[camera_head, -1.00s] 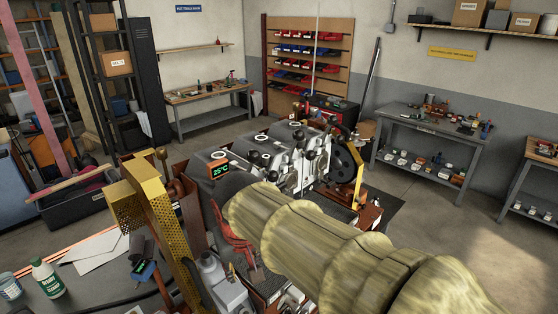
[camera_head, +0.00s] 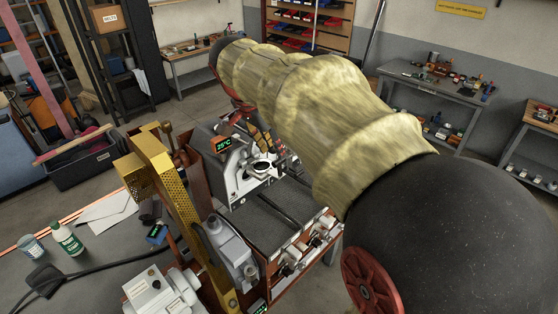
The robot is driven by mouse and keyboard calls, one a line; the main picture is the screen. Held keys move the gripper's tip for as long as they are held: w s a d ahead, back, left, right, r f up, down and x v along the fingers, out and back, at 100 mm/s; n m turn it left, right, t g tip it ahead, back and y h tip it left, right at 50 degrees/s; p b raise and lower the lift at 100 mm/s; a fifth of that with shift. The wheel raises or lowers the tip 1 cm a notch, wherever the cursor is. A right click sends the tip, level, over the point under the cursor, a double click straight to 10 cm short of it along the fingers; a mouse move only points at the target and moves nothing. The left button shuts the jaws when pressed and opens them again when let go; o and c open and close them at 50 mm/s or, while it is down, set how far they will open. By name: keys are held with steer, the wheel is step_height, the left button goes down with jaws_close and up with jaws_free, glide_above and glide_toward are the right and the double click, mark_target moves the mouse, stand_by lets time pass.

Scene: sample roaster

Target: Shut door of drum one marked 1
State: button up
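The sample roaster shows in the middle of the head view, with a grey drum housing and a silver front plate (camera_head: 243,187) at its near end. A dark round piece with a pale rim (camera_head: 261,168) sits at this front. I cannot tell whether it is the door of drum one, and no mark 1 is readable. My arm, in a yellowish sleeve, crosses above the roaster and hides its farther drums. Past a red wrist part, my gripper (camera_head: 263,138) seems to point down close to the front plate. Its fingers are too small and covered to read.
A display reading 25°C (camera_head: 223,143) is on the roaster. A yellow perforated bracket (camera_head: 163,190) stands at its left. A green-labelled bottle (camera_head: 67,240) and a cup (camera_head: 32,247) are on the near bench. A row of switches (camera_head: 305,245) lines the roaster's lower front.

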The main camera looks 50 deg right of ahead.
mark_target(278, 159)
steer(key=x, duration=0.7)
steer(key=shift+f+p, duration=0.2)
steer(key=shift+p, duration=0.1)
steer(key=shift+c, duration=0.3)
steer(key=c, duration=0.7)
jaws_close()
